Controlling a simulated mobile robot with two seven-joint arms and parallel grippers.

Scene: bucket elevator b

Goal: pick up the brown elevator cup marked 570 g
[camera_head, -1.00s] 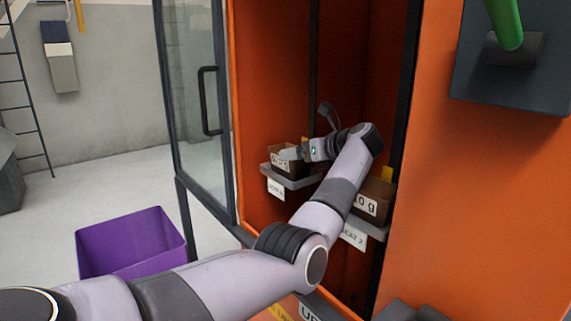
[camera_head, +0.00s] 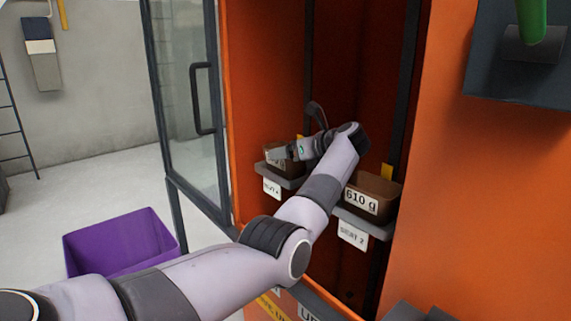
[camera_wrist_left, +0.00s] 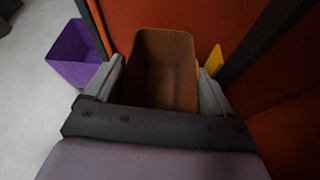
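A brown cup (camera_head: 272,153) sits on the left grey seat (camera_head: 288,182) inside the orange cabinet. My gripper partly covers it, and its label cannot be read. My left gripper (camera_head: 290,151) is at this cup. In the left wrist view the open-topped cup (camera_wrist_left: 165,65) lies between the two fingers of my left gripper (camera_wrist_left: 163,78). The fingers look open, one beside each side wall, with narrow gaps. A second brown cup marked 610 g (camera_head: 372,195) stands on the right seat (camera_head: 362,224). My right gripper is out of view.
The cabinet's glass door (camera_head: 185,100) stands open at the left. Dark vertical rails (camera_head: 402,100) run inside the cabinet. A purple bin (camera_head: 120,245) stands on the floor at the left. A dark panel with a green handle (camera_head: 530,30) is at the upper right.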

